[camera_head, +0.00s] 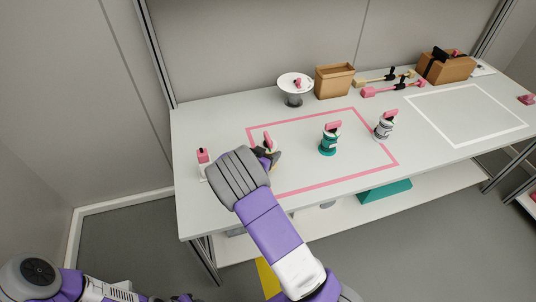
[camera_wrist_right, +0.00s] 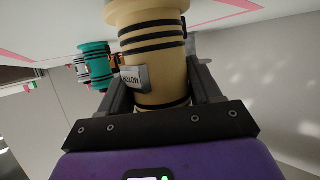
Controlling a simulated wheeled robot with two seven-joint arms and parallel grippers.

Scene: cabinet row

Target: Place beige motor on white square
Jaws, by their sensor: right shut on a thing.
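The beige motor (camera_wrist_right: 158,75) fills the middle of the right wrist view, a cylinder with black bands and a grey label. My right gripper (camera_wrist_right: 155,98) is shut on it, one finger on each side. In the head view my right gripper (camera_head: 268,157) is over the left part of the pink outline, and my forearm and wrist hide most of the motor. I cannot tell whether the motor touches the table. The white square (camera_head: 490,136) is an empty white outline at the table's right. Part of my left arm shows at the lower left; its gripper does not show.
A teal motor (camera_head: 328,141) and a grey-white motor (camera_head: 383,128) stand between the gripper and the white square. A white bowl-shaped stand (camera_head: 295,85), a brown box (camera_head: 334,80) and tools line the back. A pink-topped item (camera_head: 203,160) is at left.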

